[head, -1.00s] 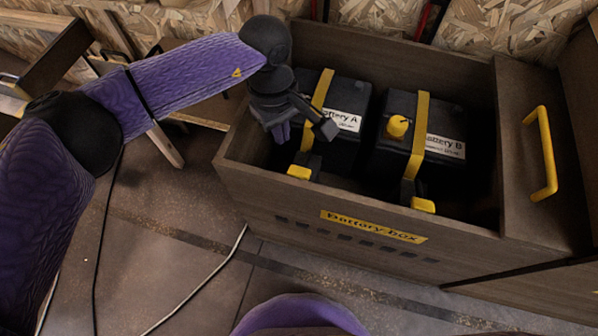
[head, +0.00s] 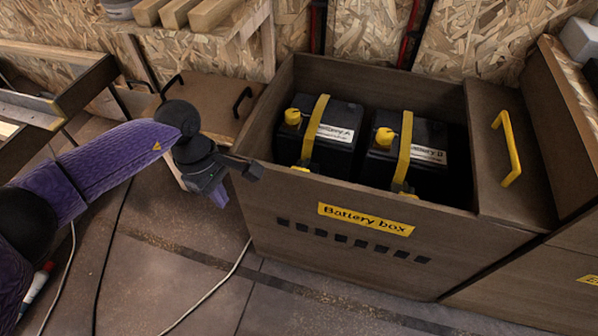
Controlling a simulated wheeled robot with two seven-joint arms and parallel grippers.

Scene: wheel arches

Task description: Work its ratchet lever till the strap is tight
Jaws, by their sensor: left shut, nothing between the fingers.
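Two dark batteries stand in a brown wooden battery box. Battery A (head: 341,150) is on the left and battery B (head: 432,170) on the right. A yellow strap (head: 314,128) runs over battery A, and another yellow strap (head: 404,158) runs over battery B. A small yellow-tipped ratchet lever (head: 300,169) shows at the near end of battery A's strap, partly hidden by the box's front wall. Battery B's strap has a similar yellow tip (head: 408,195). My left gripper (head: 238,180) is shut and empty, at the box's front left corner, apart from the levers. My right gripper is out of view.
The battery box (head: 345,236) has raised walls around the batteries. A lid with a yellow handle (head: 507,148) is at its right. Cables (head: 212,290) lie on the open floor in front.

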